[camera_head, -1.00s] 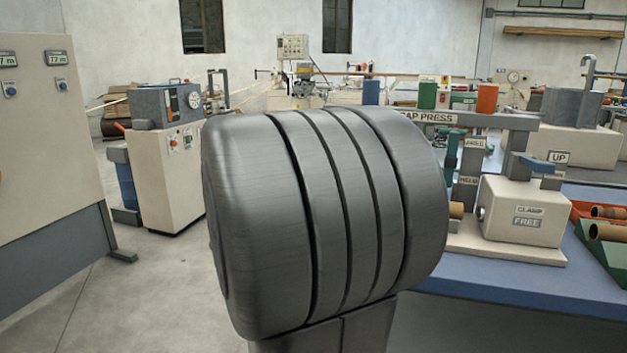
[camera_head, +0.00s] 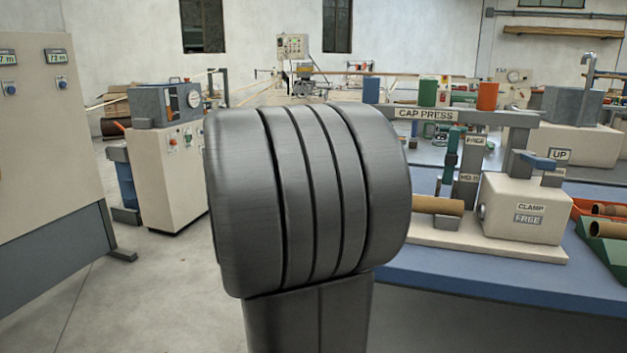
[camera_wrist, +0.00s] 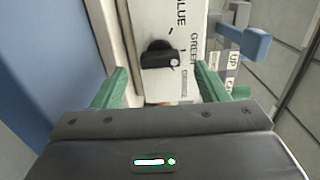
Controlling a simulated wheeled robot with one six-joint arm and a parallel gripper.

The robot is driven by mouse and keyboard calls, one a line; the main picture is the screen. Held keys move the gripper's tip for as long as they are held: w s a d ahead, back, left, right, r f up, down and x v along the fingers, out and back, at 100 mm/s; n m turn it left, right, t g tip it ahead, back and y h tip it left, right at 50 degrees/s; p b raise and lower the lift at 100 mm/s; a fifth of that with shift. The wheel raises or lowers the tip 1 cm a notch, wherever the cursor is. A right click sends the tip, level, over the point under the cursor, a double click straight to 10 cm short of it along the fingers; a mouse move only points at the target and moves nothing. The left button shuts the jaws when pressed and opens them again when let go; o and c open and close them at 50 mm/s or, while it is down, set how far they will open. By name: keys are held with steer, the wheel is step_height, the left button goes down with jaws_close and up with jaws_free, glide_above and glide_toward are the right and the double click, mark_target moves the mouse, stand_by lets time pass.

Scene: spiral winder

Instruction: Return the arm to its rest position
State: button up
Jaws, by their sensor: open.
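My gripper (camera_wrist: 160,92) shows in the wrist view with its two green fingers set wide apart and nothing between them. Beyond the fingers is a pale panel (camera_wrist: 175,18) with a black selector knob (camera_wrist: 162,58) and the words BLUE and GREEN. My dark grey arm joint fills the middle of the head view and hides part of the bench. The gripper itself is not visible in the head view.
The cap press (camera_head: 425,114) and a cream clamp unit (camera_head: 522,208) stand on a blue-topped bench (camera_head: 480,278) at the right. A brown tube (camera_head: 438,205) lies at the clamp. A control cabinet (camera_head: 50,130) is at the left. Grey floor (camera_head: 150,290) shows between.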

steer(key=x, duration=0.3)
steer(key=shift+w+d+f, duration=0.1)
steer(key=shift+w+d, duration=0.1)
steer(key=shift+w, duration=0.1)
steer(key=shift+w+r+n+p, duration=0.1)
steer(key=shift+r+n+p, duration=0.25)
steer(key=shift+p, duration=0.2)
steer(key=shift+a+n+p, duration=0.1)
steer(key=shift+n+p, duration=0.75)
steer(key=n+p, duration=0.3)
steer(key=p, duration=0.1)
steer(key=shift+n, duration=0.3)
steer(key=n+p, duration=0.6)
steer(key=p, duration=0.2)
steer(key=shift+p, duration=0.4)
steer(key=v, duration=0.4)
steer(key=shift+s+a+f+b, duration=0.15)
steer(key=shift+s+f+b, duration=0.1)
steer(key=shift+s+b, duration=0.15)
steer(key=shift+s, duration=0.35)
